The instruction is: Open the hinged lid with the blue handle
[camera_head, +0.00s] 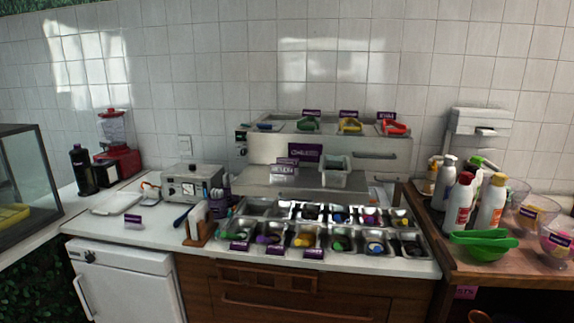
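A steel topping unit (325,151) stands on the counter at the back, against the tiled wall. In its top row, at the left end, a small blue piece (265,127) shows on a flat, light surface. It is too small to tell whether it is a lid's handle or how a hinge sits. To its right in the same row are a green piece (307,124), a yellow piece (350,125) and a red piece (394,128). Neither of my grippers is in view.
A steel tray of topping wells (320,230) with spoons and purple labels lies in front. A grey machine (192,184) and a red blender (118,150) stand left. A glass case (28,178) is far left.

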